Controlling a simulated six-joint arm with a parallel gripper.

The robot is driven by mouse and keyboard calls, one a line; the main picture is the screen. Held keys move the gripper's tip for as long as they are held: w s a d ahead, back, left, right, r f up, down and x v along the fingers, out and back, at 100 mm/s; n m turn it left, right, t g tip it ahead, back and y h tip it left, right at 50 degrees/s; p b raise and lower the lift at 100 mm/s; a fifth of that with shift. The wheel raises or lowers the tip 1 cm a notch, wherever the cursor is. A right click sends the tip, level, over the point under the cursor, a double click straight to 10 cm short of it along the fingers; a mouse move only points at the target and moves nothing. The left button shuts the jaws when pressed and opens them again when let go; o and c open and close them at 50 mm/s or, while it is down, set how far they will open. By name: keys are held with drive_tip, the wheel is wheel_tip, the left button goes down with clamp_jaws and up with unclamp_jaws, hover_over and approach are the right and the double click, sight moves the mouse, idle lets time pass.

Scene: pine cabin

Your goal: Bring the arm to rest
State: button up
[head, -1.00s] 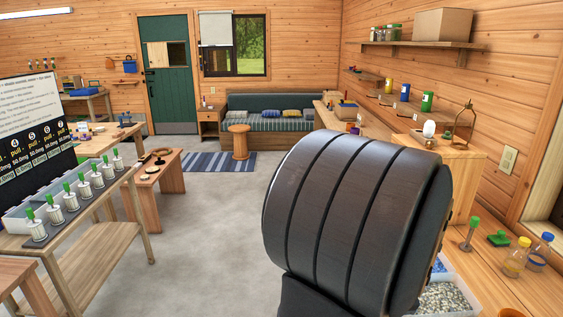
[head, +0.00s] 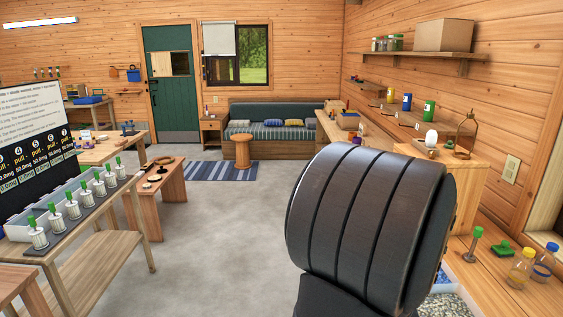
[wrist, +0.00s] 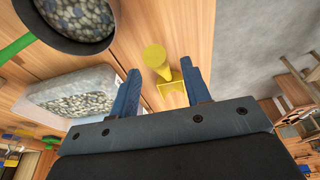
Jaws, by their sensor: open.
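My gripper (wrist: 162,90) shows in the wrist view with its two blue fingers apart and nothing between them that it holds. A yellow object (wrist: 155,57) and a small yellow open box (wrist: 172,92) lie beyond the fingertips, apart from them as far as I can tell. In the head view a dark, rounded, ribbed part of my arm (head: 370,225) fills the lower middle. The gripper itself is hidden there.
A clear bin of pebbles (wrist: 75,100) and a dark pan of pebbles (wrist: 75,18) are near the gripper. Bottles (head: 522,268) stand on the right bench. A rack of green-topped plungers (head: 40,250) is at left.

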drive_tip(key=shift+f, duration=0.45)
drive_tip(key=v, duration=1.2)
drive_tip(key=x, duration=1.2)
drive_tip(key=shift+f, duration=0.35)
wheel_tip(320, 180, up, 4)
drive_tip(key=shift+w+f, duration=0.1)
drive_tip(key=s+d+r, duration=0.5)
drive_tip(key=s+r, duration=0.2)
drive_tip(key=s, duration=0.4)
drive_tip(key=w+a+f+m, duration=0.1)
drive_tip(key=w+a+f, duration=0.1)
drive_tip(key=w+a, duration=0.5)
drive_tip(key=w+a+f+m, duration=0.1)
drive_tip(key=w+a, duration=0.7)
drive_tip(key=w, duration=1)
drive_tip(key=shift+w+a+f+m+h, duration=0.2)
drive_tip(key=shift+w+f+m+h, duration=0.1)
drive_tip(key=shift+f+h, duration=0.15)
